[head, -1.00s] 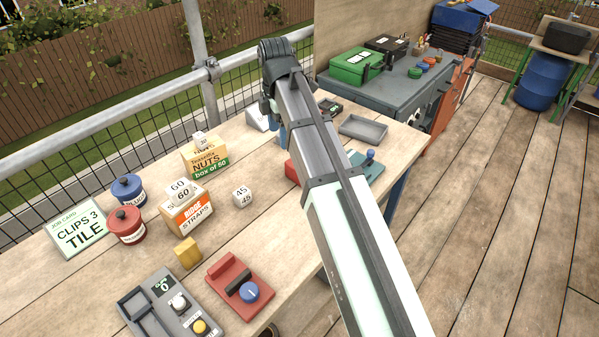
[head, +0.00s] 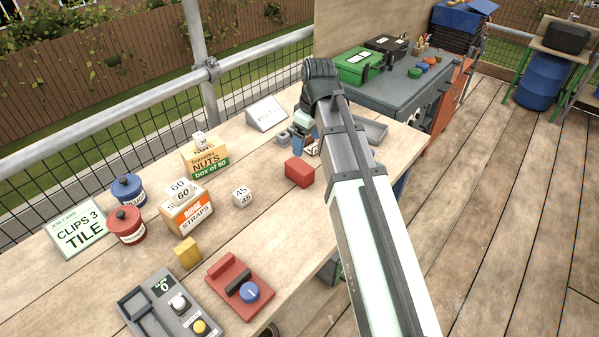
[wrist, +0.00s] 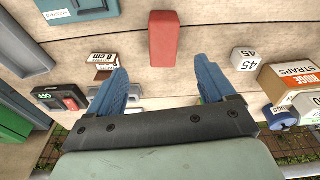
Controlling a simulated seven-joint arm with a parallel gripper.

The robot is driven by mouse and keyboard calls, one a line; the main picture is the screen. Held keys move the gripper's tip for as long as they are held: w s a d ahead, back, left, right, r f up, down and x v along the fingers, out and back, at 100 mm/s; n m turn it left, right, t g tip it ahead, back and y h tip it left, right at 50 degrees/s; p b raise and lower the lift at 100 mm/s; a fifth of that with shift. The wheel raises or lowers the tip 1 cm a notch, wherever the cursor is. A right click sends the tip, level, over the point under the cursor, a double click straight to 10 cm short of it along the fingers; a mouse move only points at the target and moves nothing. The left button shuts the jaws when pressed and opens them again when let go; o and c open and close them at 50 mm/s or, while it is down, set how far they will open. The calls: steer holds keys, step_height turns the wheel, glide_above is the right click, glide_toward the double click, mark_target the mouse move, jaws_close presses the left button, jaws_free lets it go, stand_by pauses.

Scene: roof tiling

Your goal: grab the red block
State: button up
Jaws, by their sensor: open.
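The red block (head: 299,171) lies on the wooden bench in the head view, left of my arm. In the wrist view the red block (wrist: 163,39) is upright in the picture, beyond the fingertips and about centred between them. My gripper (wrist: 160,80) is open and empty, its two blue fingers apart from the block. In the head view my gripper (head: 301,132) is partly hidden by my arm, near the bench's far part, behind the block.
A white 45 cube (head: 242,197) and a straps box (head: 185,212) stand left of the block. A red device with a blue knob (head: 240,285) is nearer. A grey tray (head: 375,130) lies behind my arm. Bare bench surrounds the block.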

mark_target(300, 165)
steer(key=f, duration=0.2)
steer(key=f+m, duration=0.1)
steer(key=f, duration=0.2)
steer(key=w+a+f+m, duration=0.1)
steer(key=f, duration=0.2)
steer(key=shift+w+f, duration=0.1)
steer(key=shift+f, duration=0.1)
steer(key=shift+w+a+f, duration=0.1)
steer(key=shift+a+f, duration=0.1)
steer(key=shift+f, duration=0.65)
steer(key=shift+w+a+f, duration=0.1)
steer(key=shift+a+f, duration=0.15)
steer(key=shift+f, duration=0.6)
steer(key=shift+w+a+f, duration=0.1)
steer(key=shift+a+f, duration=0.1)
steer(key=shift+f, duration=0.65)
steer(key=shift+f, duration=0.15)
steer(key=shift+c, duration=0.3)
steer(key=c, duration=1.1)
